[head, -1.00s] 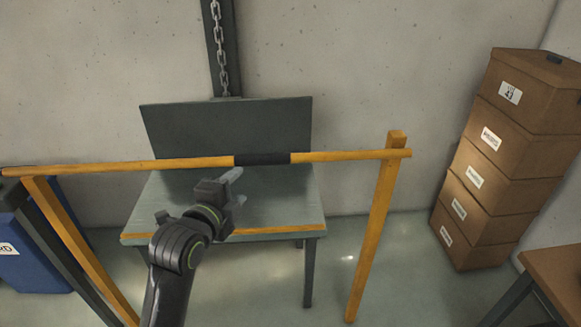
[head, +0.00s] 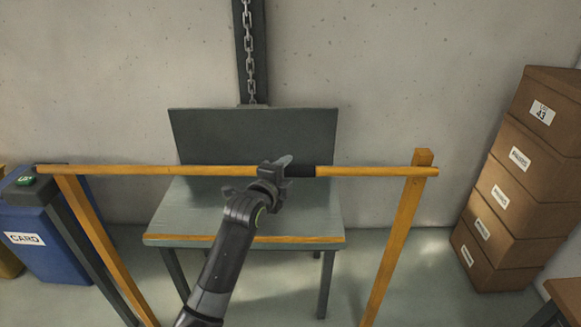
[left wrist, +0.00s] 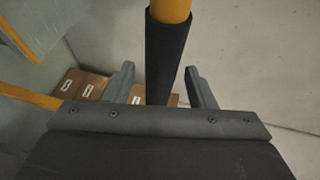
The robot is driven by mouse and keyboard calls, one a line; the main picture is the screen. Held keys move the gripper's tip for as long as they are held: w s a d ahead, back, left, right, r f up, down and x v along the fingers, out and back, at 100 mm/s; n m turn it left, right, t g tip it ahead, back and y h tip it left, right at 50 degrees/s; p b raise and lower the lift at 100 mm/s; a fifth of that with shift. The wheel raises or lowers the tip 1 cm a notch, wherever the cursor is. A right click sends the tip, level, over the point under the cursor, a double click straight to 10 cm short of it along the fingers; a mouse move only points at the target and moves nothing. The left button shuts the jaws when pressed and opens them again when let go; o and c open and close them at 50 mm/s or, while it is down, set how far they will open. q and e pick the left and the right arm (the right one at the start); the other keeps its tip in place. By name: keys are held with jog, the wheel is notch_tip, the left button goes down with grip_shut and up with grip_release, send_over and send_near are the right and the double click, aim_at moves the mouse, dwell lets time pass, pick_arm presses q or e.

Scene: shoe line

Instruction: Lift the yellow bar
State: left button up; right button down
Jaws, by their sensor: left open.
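The yellow bar (head: 370,171) lies level across two yellow posts, with a black sleeve (head: 302,171) around its middle. My left gripper (head: 278,165) is at the sleeve and hides its left part in the head view. In the left wrist view, the sleeve (left wrist: 166,60) runs between the two spread fingers (left wrist: 160,85), with a gap to each. The bar's yellow part (left wrist: 172,9) shows at the top there. The left gripper is open and not closed on the bar. My right gripper is not in view.
The left post (head: 84,222) and right post (head: 400,232) slant down from the bar. A grey table (head: 190,212) with an upright back panel (head: 240,130) stands behind. A blue bin (head: 55,262) is at the left; stacked boxes (head: 508,190) stand at the right.

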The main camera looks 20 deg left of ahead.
pick_arm(q)
jog(key=shift+x, duration=1.8)
grip_shut()
